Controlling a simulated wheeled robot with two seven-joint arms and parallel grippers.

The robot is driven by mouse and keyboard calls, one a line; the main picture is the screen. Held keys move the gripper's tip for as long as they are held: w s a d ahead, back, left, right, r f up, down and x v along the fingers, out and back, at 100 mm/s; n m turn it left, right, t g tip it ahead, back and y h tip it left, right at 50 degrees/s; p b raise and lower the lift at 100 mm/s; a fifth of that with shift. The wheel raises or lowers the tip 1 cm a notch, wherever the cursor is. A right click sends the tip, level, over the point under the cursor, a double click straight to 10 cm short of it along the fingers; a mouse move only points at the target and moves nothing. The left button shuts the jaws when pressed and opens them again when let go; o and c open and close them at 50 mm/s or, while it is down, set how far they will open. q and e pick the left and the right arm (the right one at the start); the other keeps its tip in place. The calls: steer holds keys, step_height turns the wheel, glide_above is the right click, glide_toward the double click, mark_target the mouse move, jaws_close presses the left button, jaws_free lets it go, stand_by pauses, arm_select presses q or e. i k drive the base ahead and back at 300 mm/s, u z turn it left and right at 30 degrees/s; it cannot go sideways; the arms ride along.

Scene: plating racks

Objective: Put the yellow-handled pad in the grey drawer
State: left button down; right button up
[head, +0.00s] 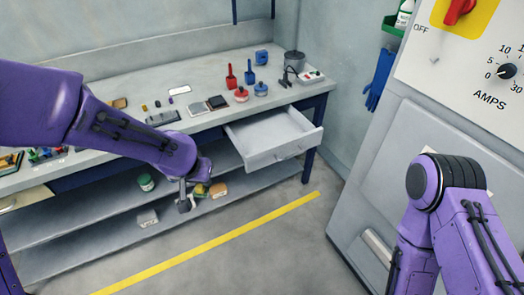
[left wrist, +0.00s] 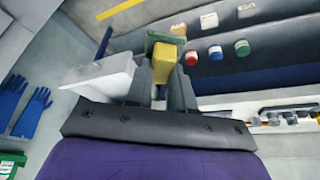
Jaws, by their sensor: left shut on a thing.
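My left gripper (head: 192,200) is shut on the yellow-handled pad (head: 201,190), left of and lower than the drawer front. In the left wrist view the yellow handle (left wrist: 163,62) is between my dark fingers (left wrist: 160,92), with the green pad (left wrist: 165,38) beyond it. In the head view the pad is small and partly hidden by my gripper. The grey drawer (head: 262,158) is pulled open under the bench and its visible inside is empty. It also shows in the left wrist view (left wrist: 98,82). My right arm shows at the lower right, but its gripper is out of view.
A green-capped jar (head: 146,182) and pale blocks are on the shelves below. A large grey cabinet (head: 400,130) stands at the right. The floor by the yellow line (head: 220,236) is clear.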

mark_target(275, 133)
steer(key=u, duration=0.55)
steer(key=i, duration=1.45)
steer(key=z, duration=1.8)
steer(key=i, duration=0.25)
steer(key=u, duration=0.1)
